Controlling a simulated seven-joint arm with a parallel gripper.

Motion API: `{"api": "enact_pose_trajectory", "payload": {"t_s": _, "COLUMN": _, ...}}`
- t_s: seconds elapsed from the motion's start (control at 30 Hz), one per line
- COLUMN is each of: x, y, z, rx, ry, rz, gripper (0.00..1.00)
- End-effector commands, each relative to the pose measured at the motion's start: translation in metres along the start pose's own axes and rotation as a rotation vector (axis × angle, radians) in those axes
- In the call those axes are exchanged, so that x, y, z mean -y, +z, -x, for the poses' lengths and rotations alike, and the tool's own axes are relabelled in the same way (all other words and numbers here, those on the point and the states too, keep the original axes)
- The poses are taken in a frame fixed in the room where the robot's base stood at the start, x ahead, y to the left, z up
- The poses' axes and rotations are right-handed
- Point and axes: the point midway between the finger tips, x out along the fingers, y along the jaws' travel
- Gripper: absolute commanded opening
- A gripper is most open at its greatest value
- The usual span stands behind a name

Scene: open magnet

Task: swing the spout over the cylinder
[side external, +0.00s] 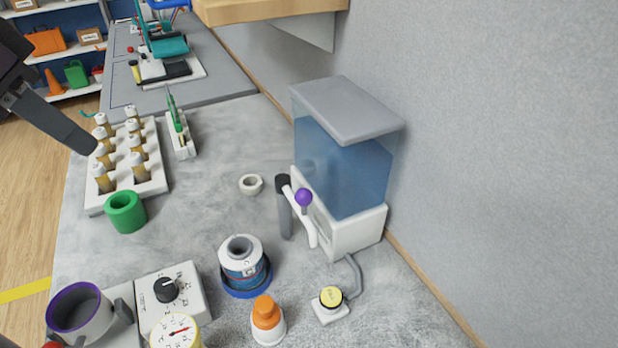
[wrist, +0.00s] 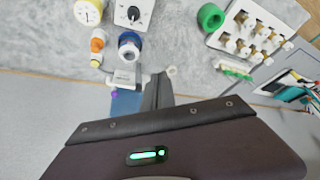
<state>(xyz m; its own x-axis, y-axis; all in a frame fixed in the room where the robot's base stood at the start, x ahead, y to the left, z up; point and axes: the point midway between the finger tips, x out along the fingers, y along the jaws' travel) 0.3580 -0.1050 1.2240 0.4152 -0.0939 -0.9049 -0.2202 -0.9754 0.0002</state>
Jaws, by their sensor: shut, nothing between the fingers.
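A water tank with clear blue walls (side external: 345,175) stands by the wall on a white base. A thin white spout (side external: 311,232) with a purple knob (side external: 303,197) slants down at its front left side. A slim grey cylinder (side external: 285,215) with a dark top stands upright beside the spout, whose upper end is close to that top; I cannot tell whether they touch. The tank also shows in the wrist view (wrist: 124,102), partly hidden by my gripper. My gripper (side external: 90,149) is shut and empty, high at the left, well apart from the spout.
A white-and-blue container (side external: 241,263), an orange-capped bottle (side external: 266,314) and a yellow button (side external: 331,297) stand in front of the tank. A dial box (side external: 176,295), green ring (side external: 125,212) and vial rack (side external: 128,165) are left. The middle bench is mostly clear.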

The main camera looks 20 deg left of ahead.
Motion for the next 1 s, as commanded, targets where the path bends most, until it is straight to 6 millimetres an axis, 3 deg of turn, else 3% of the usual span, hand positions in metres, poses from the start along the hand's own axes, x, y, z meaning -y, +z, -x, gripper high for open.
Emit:
{"api": "enact_pose_trajectory", "payload": {"t_s": 0.03, "x": -0.019, "y": -0.029, "z": -0.008, "rx": 0.019, "ry": 0.025, "rz": -0.055, "gripper": 0.0}}
{"api": "enact_pose_trajectory", "payload": {"t_s": 0.1, "x": -0.049, "y": -0.066, "z": -0.022, "rx": 0.037, "ry": 0.056, "rz": -0.126, "gripper": 0.0}}
{"api": "enact_pose_trajectory", "payload": {"t_s": 0.2, "x": -0.097, "y": -0.104, "z": -0.046, "rx": 0.058, "ry": 0.093, "rz": -0.215, "gripper": 0.0}}
{"api": "enact_pose_trajectory", "payload": {"t_s": 0.3, "x": -0.138, "y": -0.124, "z": -0.068, "rx": 0.074, "ry": 0.119, "rz": -0.281, "gripper": 0.0}}
{"api": "enact_pose_trajectory", "payload": {"t_s": 0.4, "x": -0.166, "y": -0.132, "z": -0.084, "rx": 0.084, "ry": 0.134, "rz": -0.321, "gripper": 0.0}}
{"api": "enact_pose_trajectory", "payload": {"t_s": 0.53, "x": -0.179, "y": -0.136, "z": -0.091, "rx": 0.087, "ry": 0.142, "rz": -0.34, "gripper": 0.0}}
{"api": "enact_pose_trajectory", "payload": {"t_s": 0.87, "x": -0.179, "y": -0.136, "z": -0.093, "rx": 0.088, "ry": 0.141, "rz": -0.339, "gripper": 0.0}}
{"api": "enact_pose_trajectory", "payload": {"t_s": 1.0, "x": -0.181, "y": -0.133, "z": -0.112, "rx": 0.09, "ry": 0.141, "rz": -0.339, "gripper": 0.0}}
